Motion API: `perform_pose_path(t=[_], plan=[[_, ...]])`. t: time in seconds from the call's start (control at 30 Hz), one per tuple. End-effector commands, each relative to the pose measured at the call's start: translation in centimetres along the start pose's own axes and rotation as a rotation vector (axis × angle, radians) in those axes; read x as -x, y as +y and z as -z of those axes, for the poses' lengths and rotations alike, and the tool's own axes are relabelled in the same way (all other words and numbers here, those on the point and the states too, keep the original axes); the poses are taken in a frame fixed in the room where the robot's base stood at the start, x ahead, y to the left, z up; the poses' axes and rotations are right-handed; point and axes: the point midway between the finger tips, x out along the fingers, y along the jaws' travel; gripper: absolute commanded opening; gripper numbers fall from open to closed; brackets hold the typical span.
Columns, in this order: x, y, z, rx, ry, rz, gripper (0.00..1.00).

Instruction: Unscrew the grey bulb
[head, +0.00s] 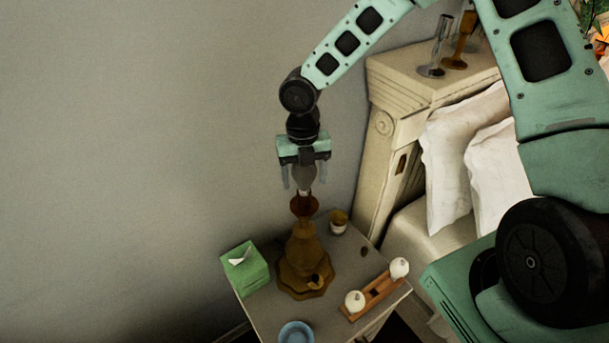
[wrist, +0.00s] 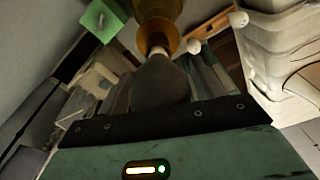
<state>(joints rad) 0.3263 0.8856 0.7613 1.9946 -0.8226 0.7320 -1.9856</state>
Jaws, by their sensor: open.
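The grey bulb (head: 305,177) sits upright at the top of a brown lamp (head: 303,258) on the bedside table. In the wrist view the bulb (wrist: 160,82) points towards the camera, with its neck at the lamp's brown socket cup (wrist: 160,35). My gripper (head: 304,183) is above the lamp, pointing down, with its fingers on either side of the bulb. The fingers look apart from the glass, with a gap at each side. In the wrist view my gripper's fingers (wrist: 160,88) flank the bulb left and right.
The bedside table (head: 258,312) also holds a green tissue box (head: 246,271), a blue bowl (head: 296,333), a small cup (head: 339,221) and a wooden holder (head: 374,297) with two white bulbs. The bed with white pillows (head: 497,170) is at the right. A wall stands behind.

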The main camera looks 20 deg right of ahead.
Motion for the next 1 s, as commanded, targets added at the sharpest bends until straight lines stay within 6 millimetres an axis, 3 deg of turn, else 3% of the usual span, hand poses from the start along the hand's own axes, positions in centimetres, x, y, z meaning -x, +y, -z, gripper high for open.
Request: perform_pose_path(t=[1.0], plan=[[-0.13, 0.17, -0.07, -0.981, 0.0, -0.119, 0.67]])
